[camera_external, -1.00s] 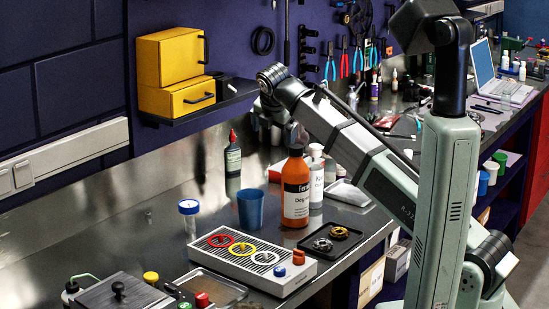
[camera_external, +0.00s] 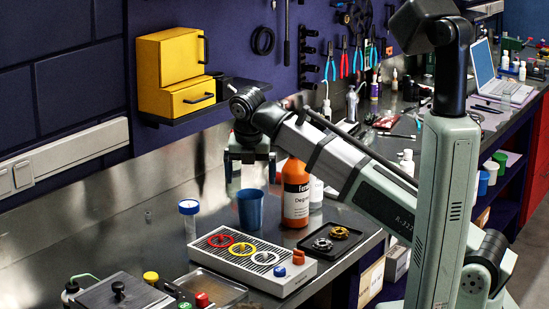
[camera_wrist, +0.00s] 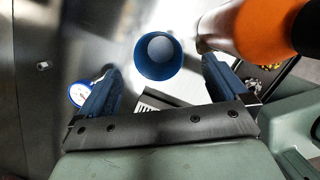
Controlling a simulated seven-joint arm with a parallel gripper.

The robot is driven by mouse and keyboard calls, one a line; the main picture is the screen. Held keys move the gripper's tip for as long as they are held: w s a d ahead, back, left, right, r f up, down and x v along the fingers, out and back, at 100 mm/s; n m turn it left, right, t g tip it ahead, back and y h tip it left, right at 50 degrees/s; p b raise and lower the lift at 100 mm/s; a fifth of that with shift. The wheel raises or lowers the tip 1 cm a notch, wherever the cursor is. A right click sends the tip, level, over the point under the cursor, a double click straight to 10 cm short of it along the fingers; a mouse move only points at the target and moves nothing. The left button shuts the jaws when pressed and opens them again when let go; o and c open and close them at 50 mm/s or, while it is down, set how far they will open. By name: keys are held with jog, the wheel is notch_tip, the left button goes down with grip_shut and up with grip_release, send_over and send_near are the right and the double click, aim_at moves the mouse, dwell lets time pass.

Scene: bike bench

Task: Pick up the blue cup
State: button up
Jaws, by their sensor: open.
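The blue cup (camera_external: 250,210) stands upright on the metal bench, just left of an orange degreaser bottle. My gripper (camera_external: 249,178) hangs above the cup with its fingers pointing down, open and empty. In the wrist view the cup (camera_wrist: 158,56) is seen from above, ahead of and between the two spread fingers of my gripper (camera_wrist: 160,75). Its open mouth faces the camera, and a pale round patch shows inside it.
The orange bottle (camera_external: 296,190) stands close to the cup's right side. A white tray with coloured rings (camera_external: 252,262) lies in front. A black dish with metal parts (camera_external: 331,241) is at right.

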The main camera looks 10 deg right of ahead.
aim_at(251, 201)
jog(key=shift+a+x, duration=0.2)
jog(key=shift+x, duration=4.1)
jog(key=shift+s, duration=0.15)
jog(key=shift+c, duration=0.4)
jog(key=c, duration=1)
jog(key=shift+o, duration=0.2)
jog(key=shift+r, duration=0.1)
